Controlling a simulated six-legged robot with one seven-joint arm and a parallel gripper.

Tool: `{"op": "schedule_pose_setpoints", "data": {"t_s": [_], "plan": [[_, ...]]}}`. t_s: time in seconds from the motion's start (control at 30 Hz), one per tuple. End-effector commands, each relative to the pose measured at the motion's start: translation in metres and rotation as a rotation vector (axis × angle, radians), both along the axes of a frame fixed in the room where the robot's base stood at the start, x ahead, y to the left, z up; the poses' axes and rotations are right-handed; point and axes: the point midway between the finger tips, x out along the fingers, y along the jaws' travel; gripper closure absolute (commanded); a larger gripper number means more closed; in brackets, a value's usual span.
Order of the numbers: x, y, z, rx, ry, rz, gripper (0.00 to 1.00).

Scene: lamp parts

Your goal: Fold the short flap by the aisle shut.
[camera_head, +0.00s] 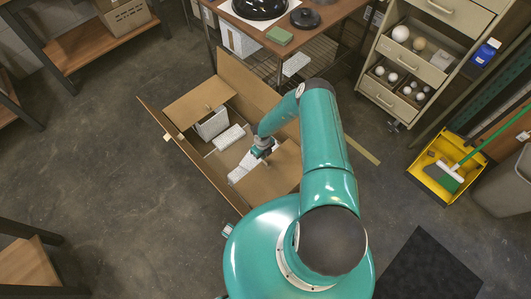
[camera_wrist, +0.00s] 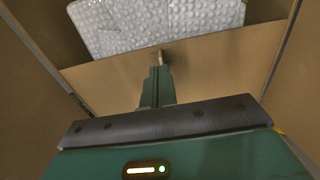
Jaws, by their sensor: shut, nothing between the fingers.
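The large open cardboard box stands on the floor in the head view. Its near short flap (camera_head: 272,178) reaches inward over part of the opening, beside my gripper (camera_head: 262,151). The far short flap (camera_head: 200,103) also lies inward over the opening. The long flaps, left (camera_head: 185,145) and right (camera_head: 245,85), stand out from the rim. In the wrist view my gripper (camera_wrist: 160,62) is shut and empty, its tip at the edge of a cardboard panel (camera_wrist: 100,82); whether they touch is unclear. I cannot tell which short flap faces the aisle.
Bubble-wrapped goods (camera_wrist: 165,22) lie inside the box, with a white carton (camera_head: 212,124) near the far flap. A workbench (camera_head: 335,20) stands behind the box. A drawer cabinet (camera_head: 420,60) and a yellow tray (camera_head: 440,172) are at right. Floor at left is clear.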

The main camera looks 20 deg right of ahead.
Motion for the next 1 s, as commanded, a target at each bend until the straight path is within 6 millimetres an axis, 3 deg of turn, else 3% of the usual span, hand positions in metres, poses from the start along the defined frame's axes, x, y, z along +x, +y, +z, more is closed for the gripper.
{"op": "schedule_pose_setpoints", "data": {"t_s": [0.43, 1.0], "plan": [[0.007, 0.002, -0.026, 0.000, 0.000, -0.001, 1.00], [0.010, -0.001, -0.032, -0.001, -0.004, -0.001, 1.00]]}}
